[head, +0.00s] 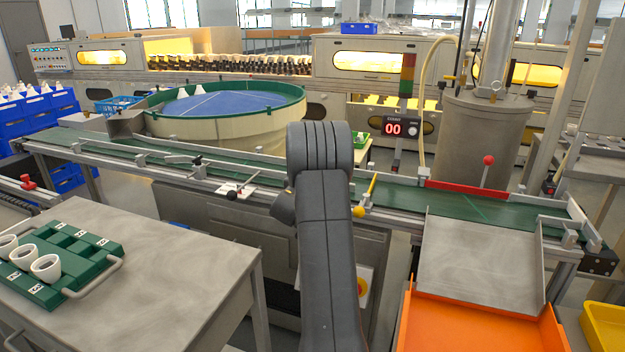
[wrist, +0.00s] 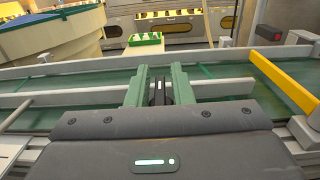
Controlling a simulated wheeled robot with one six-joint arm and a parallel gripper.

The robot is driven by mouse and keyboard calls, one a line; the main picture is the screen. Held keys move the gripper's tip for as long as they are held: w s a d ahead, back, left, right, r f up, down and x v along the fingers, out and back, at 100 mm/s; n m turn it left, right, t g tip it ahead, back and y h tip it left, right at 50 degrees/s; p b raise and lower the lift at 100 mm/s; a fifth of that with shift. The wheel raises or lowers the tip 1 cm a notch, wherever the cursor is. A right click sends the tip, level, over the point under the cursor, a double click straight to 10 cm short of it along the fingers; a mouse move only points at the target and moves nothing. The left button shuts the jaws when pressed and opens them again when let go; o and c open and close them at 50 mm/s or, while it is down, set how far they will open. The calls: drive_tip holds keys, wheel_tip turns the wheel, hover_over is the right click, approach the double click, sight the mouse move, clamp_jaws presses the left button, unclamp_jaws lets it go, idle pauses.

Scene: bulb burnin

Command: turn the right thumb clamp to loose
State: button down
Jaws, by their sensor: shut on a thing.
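My gripper (wrist: 158,78) shows in the wrist view with its two green fingers closed on a small black knob with a white mark, the right thumb clamp (wrist: 159,93). The clamp sits at the guide rail (wrist: 215,88) of the green conveyor. The fingers stand on its left and right sides. In the head view my arm hides the gripper and this clamp. Another black clamp (head: 197,162) stands farther left on the conveyor rail. Which way the held knob is turned, loose or tight, I cannot tell.
A yellow bar (wrist: 283,83) crosses the belt (wrist: 75,84) just right of my gripper. A counter display (head: 396,129) and a signal tower stand behind the conveyor. A grey table (head: 165,265) with a green tray is at left; an orange chute (head: 470,325) is at right.

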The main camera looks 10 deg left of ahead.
drive_tip(key=c, duration=1.5)
unclamp_jaws()
drive_tip(key=shift+s, duration=0.1)
drive_tip(key=s, duration=0.4)
drive_tip(key=s+a, duration=0.1)
drive_tip(key=s, duration=0.2)
drive_tip(key=s+a, duration=0.1)
drive_tip(key=s, duration=0.3)
drive_tip(key=shift+s, duration=0.35)
